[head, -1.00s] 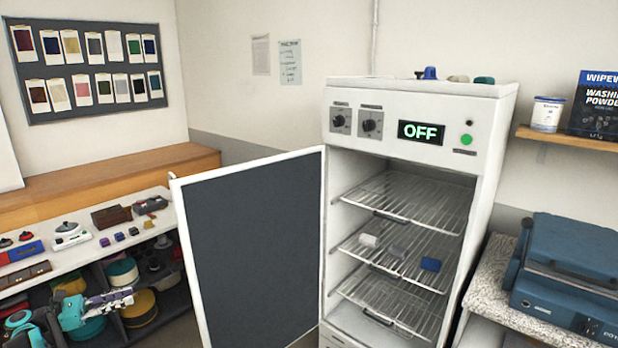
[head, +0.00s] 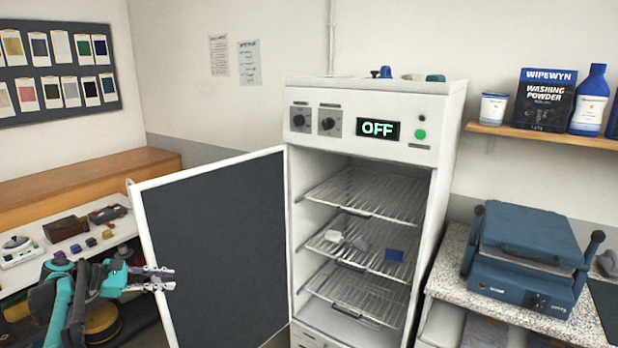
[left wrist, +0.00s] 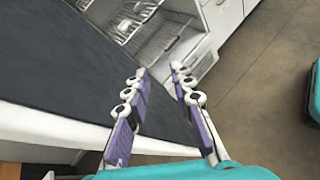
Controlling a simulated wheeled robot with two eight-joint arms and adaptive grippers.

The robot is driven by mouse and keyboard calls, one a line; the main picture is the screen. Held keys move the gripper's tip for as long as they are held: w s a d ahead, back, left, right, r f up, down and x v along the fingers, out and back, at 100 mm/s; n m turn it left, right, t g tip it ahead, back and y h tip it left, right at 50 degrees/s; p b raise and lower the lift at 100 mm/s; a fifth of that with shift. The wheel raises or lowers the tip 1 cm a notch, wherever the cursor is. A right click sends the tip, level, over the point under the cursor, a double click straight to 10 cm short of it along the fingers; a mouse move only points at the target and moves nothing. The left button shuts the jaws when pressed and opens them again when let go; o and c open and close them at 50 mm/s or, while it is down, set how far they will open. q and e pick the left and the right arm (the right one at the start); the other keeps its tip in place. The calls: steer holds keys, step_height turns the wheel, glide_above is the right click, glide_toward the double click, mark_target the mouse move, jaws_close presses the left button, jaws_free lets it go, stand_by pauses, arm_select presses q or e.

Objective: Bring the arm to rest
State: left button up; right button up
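My left arm (head: 75,292) comes in at the lower left of the head view. Its gripper (head: 168,278) is in front of the cabinet's open door (head: 215,245), near the door's left edge. In the left wrist view the two fingers of the gripper (left wrist: 162,75) stand apart with nothing between them. The dark inner face of the door (left wrist: 50,75) lies beside and beyond the fingers there; I cannot tell whether they touch it. My right gripper is not in view.
The white cabinet (head: 370,92) reads OFF, with small items on a wire shelf (head: 350,232). A blue press (head: 525,255) stands on a speckled counter at the right. A cluttered bench (head: 30,262) is at the left. Open floor (left wrist: 260,90) shows in the left wrist view.

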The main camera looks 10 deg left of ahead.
arm_select(q)
steer(key=s+d+m+g+y, duration=0.2)
steer(key=s+d+m, duration=0.15)
steer(key=d, duration=0.85)
steer(key=s+d+m+g+y, duration=0.1)
steer(key=s+d+m+y, duration=0.3)
steer(key=d, duration=0.7)
steer(key=s+d+f+m+y, duration=0.1)
steer(key=s+d+f+m, duration=0.2)
steer(key=s+m, duration=0.2)
steer(key=s+d+f+m+y, duration=0.1)
steer(key=s+d+f+m, duration=0.2)
steer(key=s, duration=0.4)
steer(key=s+d+f+m+t+y, duration=0.1)
steer(key=s+d+f+m, duration=0.2)
steer(key=s+d+m, duration=0.2)
steer(key=shift+s+m, duration=0.45)
steer(key=shift+m, duration=0.5)
